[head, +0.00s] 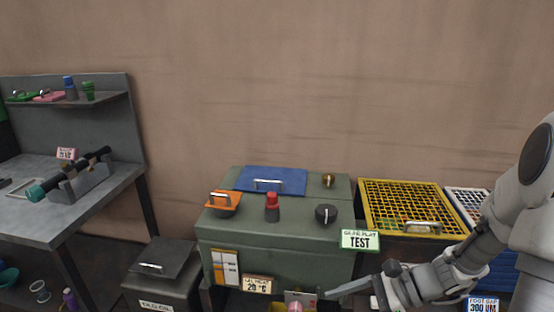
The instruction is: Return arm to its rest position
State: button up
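My arm reaches in from the right edge and bends down toward the lower middle of the head view. My gripper (350,287) is in front of the green cabinet's lower right part, with its fingers pointing left. It appears edge-on, so I cannot tell whether it is open or shut. No held object is visible at the fingers. A small pink item (295,306) shows just left of the fingertips, low in the picture and partly cut off.
The green cabinet (300,245) carries a blue lid, an orange handled piece, a red knob and a black knob. A "TEST" sign (360,241) is at its right corner. A yellow mesh-topped crate (385,222) stands right, near my arm. A grey workbench (100,205) is left.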

jog(key=s+a+r+n+g+h+p, duration=0.1)
jog(key=s+r+n+g+h, duration=0.1)
jog(key=s+r+n+h, duration=0.4)
notch_tip(320, 180, up, 2)
jog(key=n+h, duration=0.1)
jog(key=n, duration=0.4)
jog(key=shift+s+a+n, duration=0.15)
jog(key=shift+s+n, duration=0.15)
jog(key=s+d+r+n+t+h+p, duration=0.1)
jog(key=r+n+t, duration=0.1)
jog(key=r, duration=0.2)
jog(key=s+d+r+n+t+h, duration=0.1)
jog(key=s+r+n+t+h, duration=0.1)
jog(key=r, duration=0.2)
jog(key=s+d+r+n+t+h+p, duration=0.1)
jog(key=s+r+n+t, duration=0.1)
jog(key=r, duration=0.3)
jog(key=shift+s+d+n+h+p, duration=0.1)
jog(key=shift+s+n+h+p, duration=0.15)
jog(key=shift+n+h, duration=0.2)
